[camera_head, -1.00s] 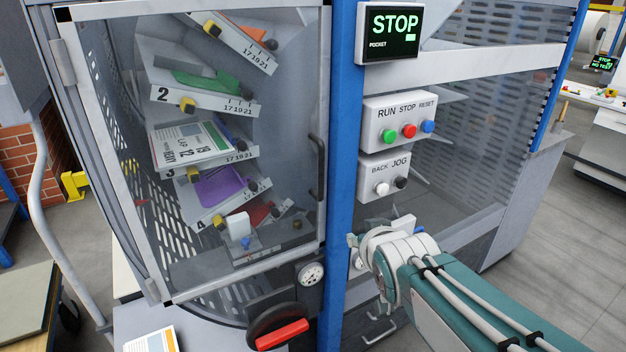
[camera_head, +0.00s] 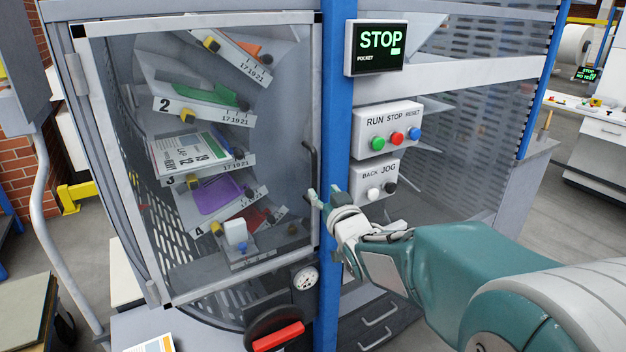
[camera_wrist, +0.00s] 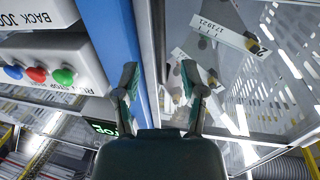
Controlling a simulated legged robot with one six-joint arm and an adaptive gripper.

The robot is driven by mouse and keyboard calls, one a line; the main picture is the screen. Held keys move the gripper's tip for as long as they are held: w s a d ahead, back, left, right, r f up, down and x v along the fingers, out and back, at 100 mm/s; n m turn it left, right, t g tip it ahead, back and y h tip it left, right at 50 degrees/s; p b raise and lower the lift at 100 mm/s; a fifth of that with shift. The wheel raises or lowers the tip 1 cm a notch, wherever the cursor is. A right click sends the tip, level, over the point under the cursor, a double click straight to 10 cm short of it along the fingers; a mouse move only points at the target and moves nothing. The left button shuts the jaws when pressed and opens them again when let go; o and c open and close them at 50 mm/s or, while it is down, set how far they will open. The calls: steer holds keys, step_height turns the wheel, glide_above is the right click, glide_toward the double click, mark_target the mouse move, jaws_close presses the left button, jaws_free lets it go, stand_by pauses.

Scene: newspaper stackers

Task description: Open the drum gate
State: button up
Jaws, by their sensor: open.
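The drum gate (camera_head: 202,17) is a clear panel in a grey frame in the head view. It looks closed, with hinges on its left side. A black vertical bar handle (camera_head: 312,165) sits at its right edge, beside a blue post (camera_head: 337,110). My gripper (camera_head: 325,196) is open and empty by the handle's lower end; I cannot tell whether it touches. In the wrist view my gripper (camera_wrist: 160,78) has its fingers apart. The blue post (camera_wrist: 114,30) and the gate's edge lie beyond them. The handle is not clearly made out there.
A RUN/STOP/RESET box (camera_head: 388,128), a BACK/JOG box (camera_head: 376,181) and a STOP screen (camera_head: 379,47) are right of the post.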

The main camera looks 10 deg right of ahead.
mark_target(315, 181)
steer(key=w, duration=0.4)
steer(key=w+a, duration=0.1)
steer(key=w, duration=0.1)
steer(key=shift+w, duration=0.3)
jaws_close()
